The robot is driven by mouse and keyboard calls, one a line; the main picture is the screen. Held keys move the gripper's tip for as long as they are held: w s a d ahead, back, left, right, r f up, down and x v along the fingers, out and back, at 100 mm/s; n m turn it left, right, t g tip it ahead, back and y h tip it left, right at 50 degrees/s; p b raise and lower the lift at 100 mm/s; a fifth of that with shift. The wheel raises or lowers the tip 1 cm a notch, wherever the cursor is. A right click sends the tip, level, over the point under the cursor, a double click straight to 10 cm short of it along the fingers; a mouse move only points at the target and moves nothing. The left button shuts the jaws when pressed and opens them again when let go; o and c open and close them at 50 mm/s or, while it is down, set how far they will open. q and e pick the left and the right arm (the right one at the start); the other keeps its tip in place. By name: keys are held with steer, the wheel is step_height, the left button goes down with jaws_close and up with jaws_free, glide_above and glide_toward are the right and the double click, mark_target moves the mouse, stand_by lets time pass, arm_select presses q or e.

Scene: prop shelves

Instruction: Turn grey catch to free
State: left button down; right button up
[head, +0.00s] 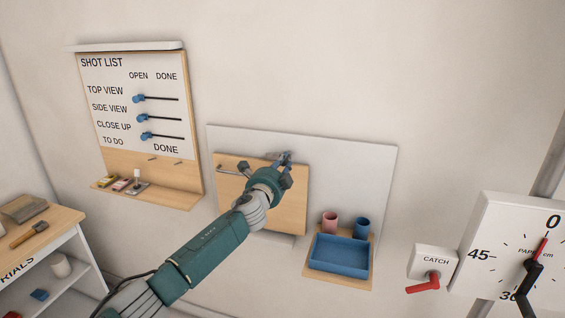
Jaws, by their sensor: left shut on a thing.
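My left gripper (284,157) is at the top edge of a wooden panel (289,207) on a pale grey wall board (345,158). Its fingers are shut on a small grey part there, which I take to be the grey catch. The fingers and wrist hide most of this part, so I cannot tell which way it points. A separate white box (425,258) labelled CATCH, with a red lever (424,286), is at the lower right. The lever points left and slightly down. My right gripper is not in view.
A blue tray (342,264) and two cups, pink (330,222) and blue (362,228), sit right of the panel. A shot list board (125,70) hangs at left. A dial (510,240) is at far right. The wall above the grey board is clear.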

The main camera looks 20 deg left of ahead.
arm_select(q)
steer(key=shift+d+m, duration=0.1)
steer(key=shift+m, duration=0.5)
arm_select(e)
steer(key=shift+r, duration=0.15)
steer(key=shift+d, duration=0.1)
arm_select(q)
steer(key=c, duration=1.6)
jaws_free()
steer(key=s, duration=1.2)
